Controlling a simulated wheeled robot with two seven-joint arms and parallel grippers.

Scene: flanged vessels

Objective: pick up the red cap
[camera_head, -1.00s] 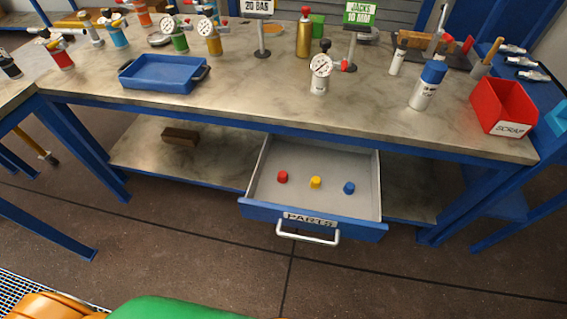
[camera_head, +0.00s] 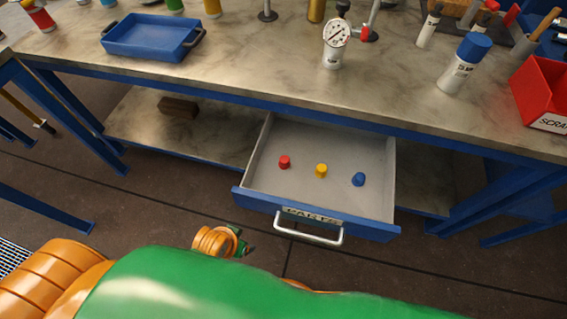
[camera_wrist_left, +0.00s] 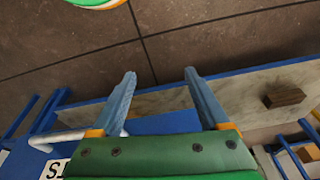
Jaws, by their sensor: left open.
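The red cap (camera_head: 285,162) stands in the open grey-lined drawer (camera_head: 265,185), left of a yellow cap (camera_head: 321,170) and a blue cap (camera_head: 358,179). My left gripper (camera_wrist_left: 160,75) is open and empty in the left wrist view, with floor and the bench's lower shelf beyond its fingers. In the head view, part of that arm's end shows low in front of the drawer, with the fingers mostly hidden. The caps are not visible in the left wrist view. My right gripper is not in view.
The drawer's silver handle (camera_head: 309,232) sticks out in front and also shows in the left wrist view (camera_wrist_left: 85,137). The benchtop (camera_head: 260,70) overhangs the drawer's back. It bears a blue tray (camera_head: 150,40), a gauge vessel (camera_head: 334,50) and a red scrap bin (camera_head: 540,95).

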